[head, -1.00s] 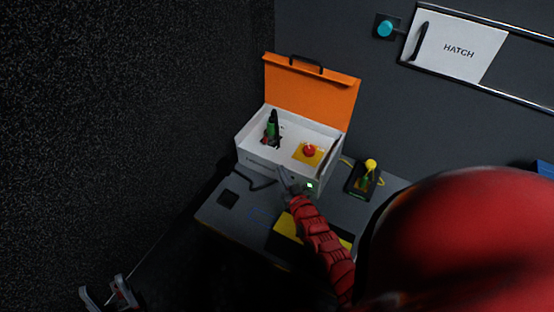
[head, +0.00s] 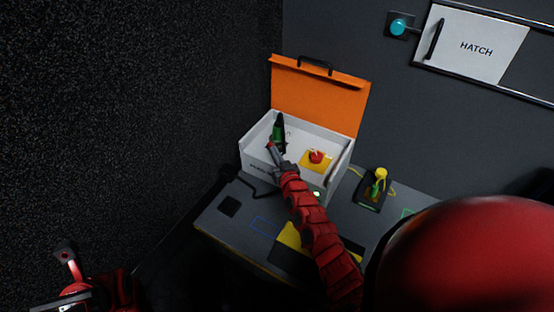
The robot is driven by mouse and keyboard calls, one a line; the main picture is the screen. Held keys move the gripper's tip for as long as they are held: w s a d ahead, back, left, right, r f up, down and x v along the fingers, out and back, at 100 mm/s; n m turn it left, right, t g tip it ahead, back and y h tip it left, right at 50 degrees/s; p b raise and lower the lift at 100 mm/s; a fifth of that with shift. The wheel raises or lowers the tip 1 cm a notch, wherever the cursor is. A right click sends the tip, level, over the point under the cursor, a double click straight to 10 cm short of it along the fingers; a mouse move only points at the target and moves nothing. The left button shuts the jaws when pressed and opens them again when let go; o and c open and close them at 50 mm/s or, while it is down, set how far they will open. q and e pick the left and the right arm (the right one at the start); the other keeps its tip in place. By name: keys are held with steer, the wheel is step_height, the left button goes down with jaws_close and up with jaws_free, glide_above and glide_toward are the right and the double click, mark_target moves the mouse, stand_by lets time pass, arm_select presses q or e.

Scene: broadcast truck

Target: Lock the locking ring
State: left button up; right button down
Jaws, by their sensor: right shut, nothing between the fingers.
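A dark upright connector with a green band (head: 280,130) stands inside the white box at its left end. I cannot make out a separate locking ring; that detail is too small. My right gripper (head: 272,148) reaches over the box's front wall and is shut and empty at the connector's lower part. I cannot tell whether it touches the connector, whose base it partly hides. My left gripper (head: 66,280) is at the lower left corner, away from the table, with its fingers apart and partly cut off by the frame.
The white box (head: 257,163) has a raised orange lid (head: 315,99) and holds a red button (head: 317,156) on a yellow plate. A dark unit with a yellow-topped part (head: 379,176) stands to its right. The grey table (head: 235,228) has some clear room at front left.

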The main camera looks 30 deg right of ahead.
steer(key=shift+w+f, duration=0.1)
steer(key=shift+w, duration=0.3)
arm_select(q)
steer(key=s+a+m+t+y, duration=0.1)
steer(key=s+r+m+t+y, duration=0.1)
steer(key=y, duration=0.1)
steer(key=shift+s+a+r+m+t, duration=0.15)
steer(key=shift+s+a+m+t, duration=0.2)
steer(key=shift+m+t, duration=0.05)
steer(key=shift+w+d+y, duration=0.1)
steer(key=shift+y, duration=0.2)
arm_select(e)
steer(key=shift+d, duration=0.1)
